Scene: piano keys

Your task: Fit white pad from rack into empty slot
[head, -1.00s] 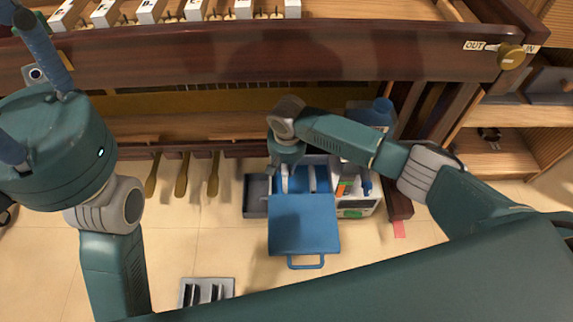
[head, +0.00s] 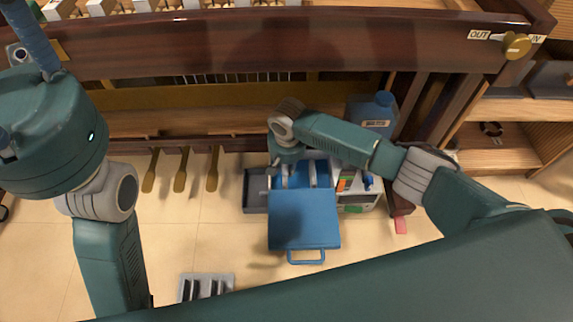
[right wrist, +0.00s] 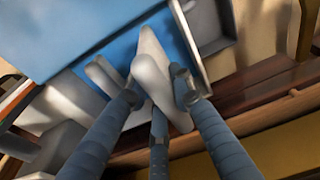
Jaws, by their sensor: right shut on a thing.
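In the right wrist view, my right gripper (right wrist: 158,94) is shut on a white pad (right wrist: 150,62), an elongated pale piece between its blue fingers. Another pale piece (right wrist: 104,76) lies beside it, near a blue surface. In the head view, my right gripper (head: 284,172) is low over the open blue case, and its fingertips are mostly hidden by the wrist. A white piece (head: 313,173) shows in the case to its right. My left gripper (head: 38,45) is at the upper left with blue fingers partly cut off; its opening is unclear. I cannot identify the empty slot.
The blue case (head: 304,222) stands on the floor beside a grey tray (head: 256,190) and a white box (head: 358,196). A blue bottle (head: 374,112) stands behind. A grey slotted rack (head: 206,286) is at the bottom. Brass pedals (head: 181,175) and the wooden piano rail (head: 300,45) are close.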

